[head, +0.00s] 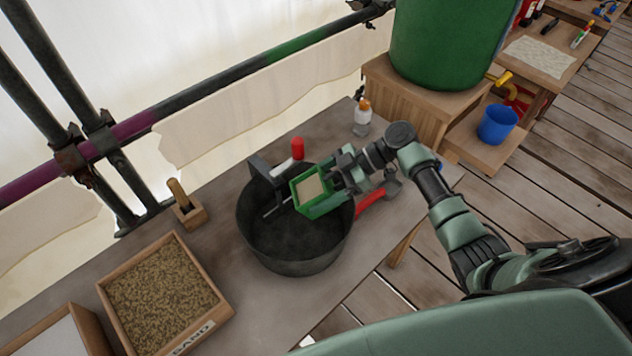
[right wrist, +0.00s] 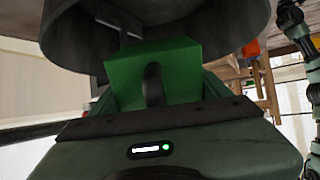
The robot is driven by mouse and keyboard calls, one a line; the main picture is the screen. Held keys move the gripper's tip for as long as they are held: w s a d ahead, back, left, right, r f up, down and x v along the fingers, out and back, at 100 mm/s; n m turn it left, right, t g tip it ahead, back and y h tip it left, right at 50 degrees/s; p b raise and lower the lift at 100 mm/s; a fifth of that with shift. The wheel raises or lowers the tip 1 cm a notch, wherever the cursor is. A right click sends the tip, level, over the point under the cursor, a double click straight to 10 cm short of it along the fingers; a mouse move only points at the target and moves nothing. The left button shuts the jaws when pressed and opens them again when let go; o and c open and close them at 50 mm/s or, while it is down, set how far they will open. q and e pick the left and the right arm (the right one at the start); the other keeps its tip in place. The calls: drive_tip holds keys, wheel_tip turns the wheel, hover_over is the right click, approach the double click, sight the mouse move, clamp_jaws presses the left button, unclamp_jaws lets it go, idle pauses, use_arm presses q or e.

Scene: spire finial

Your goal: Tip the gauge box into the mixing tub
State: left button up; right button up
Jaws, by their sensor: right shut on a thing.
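The gauge box (head: 319,207) is small and green, with pale material showing in its open top. My right gripper (head: 338,183) is shut on it and holds it over the right back part of the mixing tub. The mixing tub (head: 292,262) is a round, dark grey tub on the table; its inside looks dark. In the right wrist view the gauge box (right wrist: 150,72) is close in front of the gripper, and the tub (right wrist: 75,40) shows at the top. I cannot tell how far the box is tilted. My left gripper is out of view.
A wooden tray of sand (head: 165,290) stands left of the tub on the table (head: 260,325). A small wooden block holder (head: 190,215) is behind it. A red-topped item (head: 297,148) and an orange-capped bottle (head: 363,115) stand at the back. A green barrel (head: 445,45) is beyond.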

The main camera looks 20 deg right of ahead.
drive_tip(key=shift+r+h+p, duration=0.15)
drive_tip(key=shift+h+p, duration=0.6)
drive_tip(key=shift+p, duration=0.6)
drive_tip(key=shift+r+h+p, duration=0.15)
drive_tip(key=shift+h+p, duration=0.6)
drive_tip(key=shift+p, duration=0.55)
drive_tip(key=h+p, duration=0.1)
drive_tip(key=p, duration=0.1)
drive_tip(key=r+h+p, duration=0.1)
drive_tip(key=p, duration=0.1)
drive_tip(key=shift+a+g, duration=0.25)
drive_tip(key=shift+g, duration=0.15)
drive_tip(key=h+p, duration=0.1)
drive_tip(key=r+h+p, duration=0.1)
drive_tip(key=shift+w+a+p, duration=0.1)
drive_tip(key=shift+a+p, duration=0.15)
drive_tip(key=shift+p, duration=0.1)
drive_tip(key=shift+w+a+r+h+b, duration=0.15)
drive_tip(key=shift+a+h+b, duration=0.15)
drive_tip(key=shift+h, duration=0.6)
drive_tip(key=h, duration=0.1)
drive_tip(key=a+h, duration=0.1)
drive_tip(key=h, duration=0.1)
drive_tip(key=r+g+h, duration=0.1)
drive_tip(key=shift+a+h, duration=0.3)
